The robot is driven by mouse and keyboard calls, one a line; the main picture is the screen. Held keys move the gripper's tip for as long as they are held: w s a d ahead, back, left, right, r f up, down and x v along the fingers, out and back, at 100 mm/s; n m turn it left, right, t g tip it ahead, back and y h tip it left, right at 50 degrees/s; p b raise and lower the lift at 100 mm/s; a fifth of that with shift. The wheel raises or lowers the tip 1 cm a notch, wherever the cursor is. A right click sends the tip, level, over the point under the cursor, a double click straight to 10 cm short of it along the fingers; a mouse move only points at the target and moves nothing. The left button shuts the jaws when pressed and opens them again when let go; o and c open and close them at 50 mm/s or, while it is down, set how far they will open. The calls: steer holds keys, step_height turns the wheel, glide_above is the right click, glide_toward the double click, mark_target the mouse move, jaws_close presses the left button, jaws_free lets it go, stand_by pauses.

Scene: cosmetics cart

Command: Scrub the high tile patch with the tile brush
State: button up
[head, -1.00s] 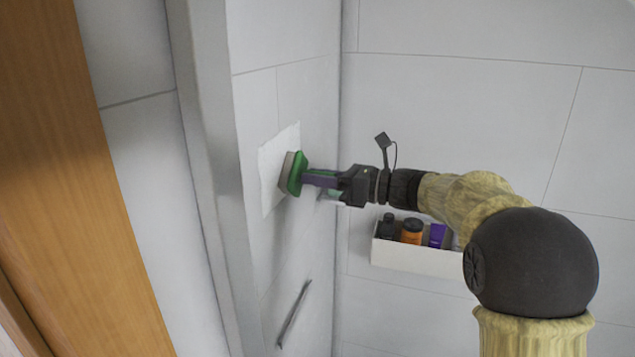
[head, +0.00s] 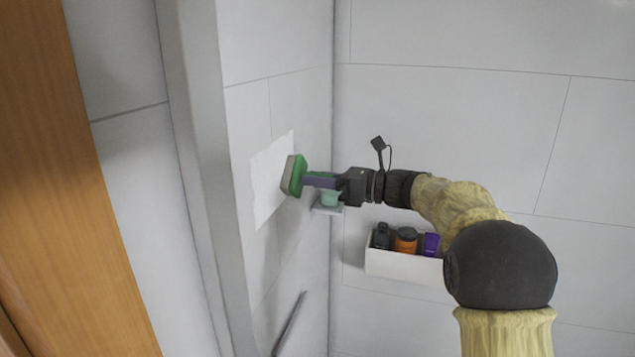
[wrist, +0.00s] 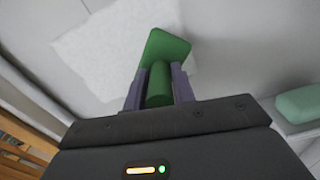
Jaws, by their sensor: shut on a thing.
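The tile brush (head: 293,176) has a green body and handle and a pale scrubbing face turned toward the left wall. My gripper (head: 318,181) is shut on its handle. In the wrist view the purple fingers of my gripper (wrist: 159,90) sit on both sides of the green handle of the tile brush (wrist: 165,50). The tile patch (head: 268,183) is a white, lighter square on the left wall, and it also shows in the wrist view (wrist: 100,45). The brush overlaps the patch's right part in the head view. I cannot tell whether its face touches the patch.
A small ledge with a pale green block (head: 330,199) is on the wall just behind and below my gripper. A white shelf bin (head: 400,266) with several bottles hangs on the back wall. A dark bar (head: 288,325) is low on the left wall. A wall edge (head: 205,170) stands left.

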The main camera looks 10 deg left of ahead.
steer(key=shift+w, duration=0.25)
steer(key=w+p, duration=0.1)
steer(key=w, duration=0.2)
steer(key=shift+w+d, duration=0.1)
steer(key=shift+w, duration=0.05)
stand_by(0.4)
step_height(320, 180, up, 2)
steer(key=shift+r, duration=0.1)
stand_by(0.4)
